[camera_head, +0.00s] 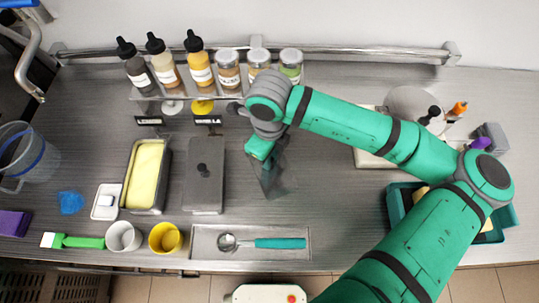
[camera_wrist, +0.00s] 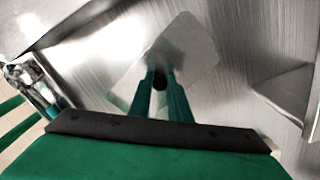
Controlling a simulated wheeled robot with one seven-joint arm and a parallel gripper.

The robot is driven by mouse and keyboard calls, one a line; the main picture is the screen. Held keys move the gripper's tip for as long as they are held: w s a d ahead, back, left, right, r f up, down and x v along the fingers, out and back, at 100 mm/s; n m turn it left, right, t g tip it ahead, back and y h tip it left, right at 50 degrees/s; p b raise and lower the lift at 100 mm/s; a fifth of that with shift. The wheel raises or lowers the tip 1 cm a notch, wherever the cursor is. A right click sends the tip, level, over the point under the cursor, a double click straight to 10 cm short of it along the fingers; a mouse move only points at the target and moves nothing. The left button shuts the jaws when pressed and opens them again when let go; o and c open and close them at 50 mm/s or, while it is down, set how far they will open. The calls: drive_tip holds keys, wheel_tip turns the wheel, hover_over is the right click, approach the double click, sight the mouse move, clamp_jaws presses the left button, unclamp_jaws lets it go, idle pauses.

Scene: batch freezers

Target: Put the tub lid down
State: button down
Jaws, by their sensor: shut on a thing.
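My gripper (camera_head: 262,150) is over the middle of the counter, right of the tubs. In the wrist view its green fingers (camera_wrist: 160,78) are shut on a dark knob of a grey, see-through lid (camera_wrist: 190,48). In the head view this lid (camera_head: 277,180) looks tilted, partly hidden behind my gripper; I cannot tell whether it touches the counter. An open tub of yellow ice cream (camera_head: 147,176) stands at left. Next to it is a tub covered by a grey lid with a dark knob (camera_head: 204,188).
Bottles (camera_head: 162,65) and jars (camera_head: 229,72) stand on a rack at the back. A tray with a scoop (camera_head: 275,243), a yellow cup (camera_head: 165,238) and a white cup (camera_head: 123,236) are at the front. A teal bin (camera_head: 400,205) is at right. Counter around the held lid is clear.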

drive_tip(key=shift+f, duration=0.15)
drive_tip(key=c, duration=1.6)
unclamp_jaws()
drive_tip(key=shift+c, duration=0.2)
wheel_tip(320, 180, up, 12)
drive_tip(key=shift+r, duration=0.2)
